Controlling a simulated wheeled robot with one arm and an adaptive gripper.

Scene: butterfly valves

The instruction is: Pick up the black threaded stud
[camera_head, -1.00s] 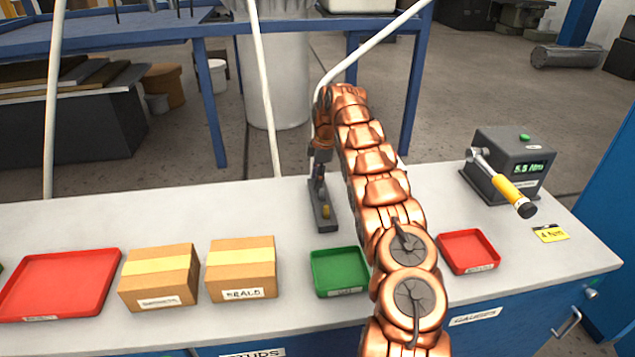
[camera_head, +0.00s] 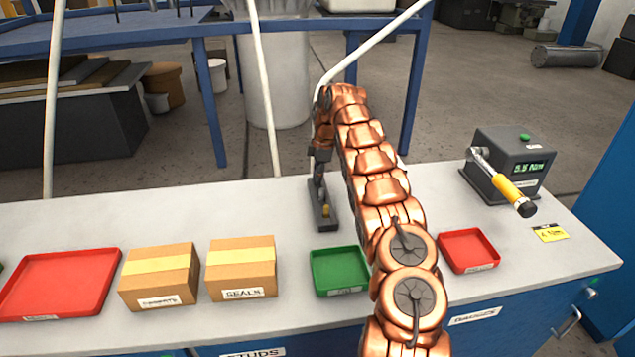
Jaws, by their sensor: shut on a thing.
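My gripper (camera_head: 319,187) points down at the far end of my copper arm, over the back part of a narrow dark grey holder (camera_head: 328,223) on the bench. It is shut on a thin dark thing, taken to be the black threaded stud, which is too small and too covered by the fingers to make out. I cannot tell whether the stud is still seated in the holder. A small yellow piece (camera_head: 326,210) stands in the front part of the holder, in front of the gripper.
A green tray (camera_head: 340,292) lies in front of the holder, with two cardboard boxes (camera_head: 241,284) and a large red tray (camera_head: 40,318) to its left. A small red tray (camera_head: 470,268) and a grey torque tester (camera_head: 510,160) with a yellow-handled wrench (camera_head: 505,184) are at right.

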